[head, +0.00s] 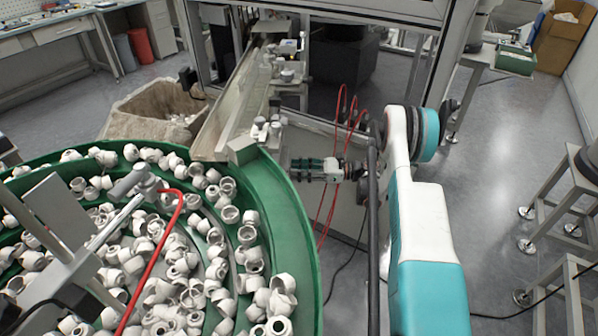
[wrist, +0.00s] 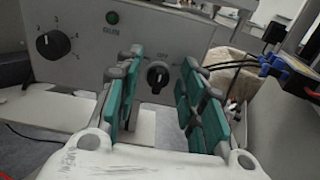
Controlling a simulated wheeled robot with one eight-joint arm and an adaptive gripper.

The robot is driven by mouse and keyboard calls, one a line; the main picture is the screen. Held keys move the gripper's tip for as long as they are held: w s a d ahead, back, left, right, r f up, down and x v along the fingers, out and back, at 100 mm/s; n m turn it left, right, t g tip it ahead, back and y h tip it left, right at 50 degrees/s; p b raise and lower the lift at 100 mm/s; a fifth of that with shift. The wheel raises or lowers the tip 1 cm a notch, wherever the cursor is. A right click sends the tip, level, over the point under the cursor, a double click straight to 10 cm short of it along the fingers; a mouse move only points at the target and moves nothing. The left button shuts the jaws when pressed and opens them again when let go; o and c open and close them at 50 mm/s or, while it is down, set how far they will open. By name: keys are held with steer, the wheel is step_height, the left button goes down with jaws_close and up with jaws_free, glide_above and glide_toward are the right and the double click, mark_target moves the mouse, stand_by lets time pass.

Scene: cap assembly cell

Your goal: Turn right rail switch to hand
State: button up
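The rail switch, a small black rotary knob (wrist: 158,74) with lettering above it, sits on a grey control panel (wrist: 200,45) in the wrist view. My gripper (wrist: 157,90) is open, with teal-padded fingers to the left and right of the knob and a clear gap on both sides. Nothing is between the fingers nearer the palm. In the head view my gripper (head: 297,169) points left, beside the green bowl's rim; the knob cannot be made out there.
The panel also has a larger numbered dial (wrist: 54,44) and a green indicator (wrist: 112,18). Black cables (wrist: 235,65) run at the right. A green bowl (head: 290,225) of white caps fills the lower left, with a rail (head: 228,110) behind it.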

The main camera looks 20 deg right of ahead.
jaws_close()
